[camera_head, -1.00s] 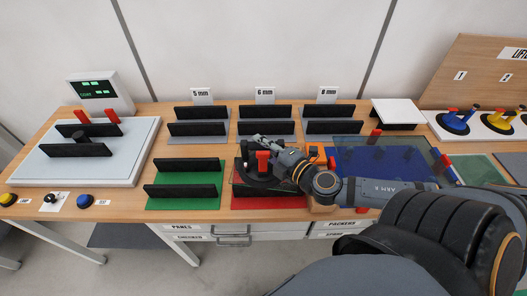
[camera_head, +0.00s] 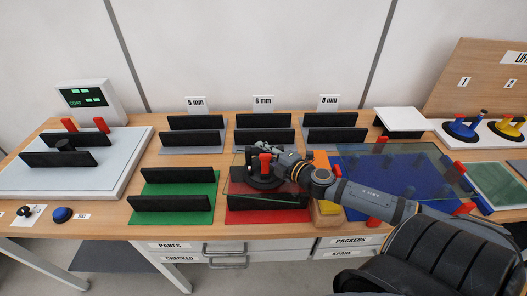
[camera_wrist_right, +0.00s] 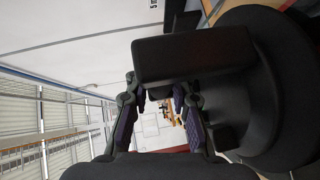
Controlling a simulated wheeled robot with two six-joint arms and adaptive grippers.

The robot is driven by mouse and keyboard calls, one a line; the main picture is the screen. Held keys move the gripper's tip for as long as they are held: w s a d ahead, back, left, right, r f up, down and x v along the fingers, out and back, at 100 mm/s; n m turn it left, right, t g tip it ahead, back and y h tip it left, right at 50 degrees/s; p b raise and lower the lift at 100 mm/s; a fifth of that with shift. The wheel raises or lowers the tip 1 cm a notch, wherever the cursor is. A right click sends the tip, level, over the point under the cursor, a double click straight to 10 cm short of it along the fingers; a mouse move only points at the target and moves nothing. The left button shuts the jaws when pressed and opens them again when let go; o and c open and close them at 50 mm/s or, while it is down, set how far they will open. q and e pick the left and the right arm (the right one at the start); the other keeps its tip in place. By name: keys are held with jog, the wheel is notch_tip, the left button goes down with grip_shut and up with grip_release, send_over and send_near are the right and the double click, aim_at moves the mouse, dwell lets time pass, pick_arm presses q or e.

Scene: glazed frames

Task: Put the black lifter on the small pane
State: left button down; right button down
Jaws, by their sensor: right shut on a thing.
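The black lifter (camera_head: 254,182), a dark disc with a red lever, is held over the red rack, in the middle of the head view. A small clear pane (camera_head: 236,177) shows around and below it, over the rack's black rails. I cannot tell whether the disc touches the pane. My right gripper (camera_head: 280,160) comes in from the right and is shut on the lifter. In the right wrist view, the lifter's black bar (camera_wrist_right: 195,55) and round disc (camera_wrist_right: 275,100) fill the right side, close to the fingers (camera_wrist_right: 160,95). My left gripper is out of view.
A large clear pane on a blue mat (camera_head: 350,185) with red blocks lies right of the rack, under my right arm. A green rack (camera_head: 178,188) stands left. Grey racks stand behind. Yellow and blue lifters (camera_head: 462,128) are at the far right. A scale (camera_head: 128,150) is left.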

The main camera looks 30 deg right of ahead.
dwell(0.3)
jog(key=shift+f, duration=0.2)
jog(key=c, duration=1.1)
grip_release()
jog(key=shift+c, duration=0.2)
jog(key=shift+s, duration=0.1)
